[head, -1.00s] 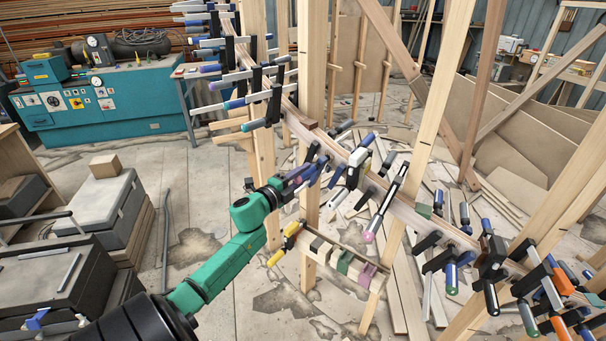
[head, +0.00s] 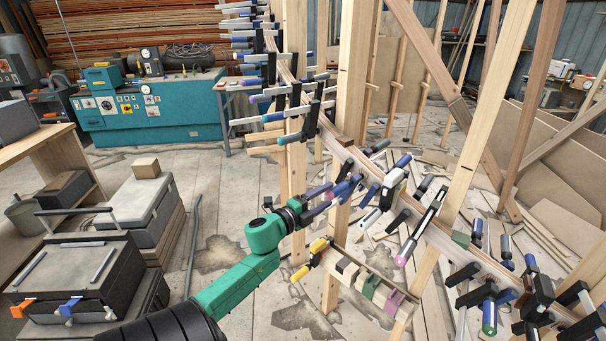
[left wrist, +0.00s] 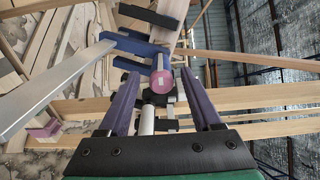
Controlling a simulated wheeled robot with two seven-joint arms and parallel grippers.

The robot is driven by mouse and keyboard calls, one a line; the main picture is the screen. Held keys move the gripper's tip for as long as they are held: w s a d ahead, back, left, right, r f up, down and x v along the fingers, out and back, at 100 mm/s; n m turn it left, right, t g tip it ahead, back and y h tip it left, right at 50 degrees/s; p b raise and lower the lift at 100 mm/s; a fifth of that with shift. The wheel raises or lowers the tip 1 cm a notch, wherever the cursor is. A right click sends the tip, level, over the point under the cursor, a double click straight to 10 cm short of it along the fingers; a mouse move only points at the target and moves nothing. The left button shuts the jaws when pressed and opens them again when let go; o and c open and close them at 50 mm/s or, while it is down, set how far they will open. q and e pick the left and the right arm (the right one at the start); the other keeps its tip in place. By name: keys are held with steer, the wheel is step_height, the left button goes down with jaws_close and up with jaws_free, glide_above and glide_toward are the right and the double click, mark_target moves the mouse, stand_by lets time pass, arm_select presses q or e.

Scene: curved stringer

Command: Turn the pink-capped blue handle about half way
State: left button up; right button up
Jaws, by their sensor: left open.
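The blue handle with a pink cap (left wrist: 162,82) shows in the left wrist view, its cap end facing my camera. It belongs to a clamp with a blue jaw and a long silver bar (left wrist: 60,90) on the wooden stringer. My left gripper (left wrist: 163,76) is open, its two purple fingers on either side of the cap, with a visible gap on each side. In the head view, the left gripper (head: 321,191) reaches the clamps at the middle of the stringer, and its fingers partly hide the blue handle (head: 344,188). My right gripper is not in view.
Many clamps line the curved stringer (head: 440,243) on both sides of the gripper. Upright wooden posts (head: 296,60) stand close to it. Another pink-ended clamp (head: 400,261) hangs to the right.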

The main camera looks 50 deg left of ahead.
arm_select(q)
steer(key=s+b, duration=0.1)
steer(key=s, duration=0.9)
steer(key=shift+s+b, duration=0.3)
steer(key=shift+b, duration=0.1)
steer(key=shift+w, duration=0.1)
steer(key=shift+d, duration=0.1)
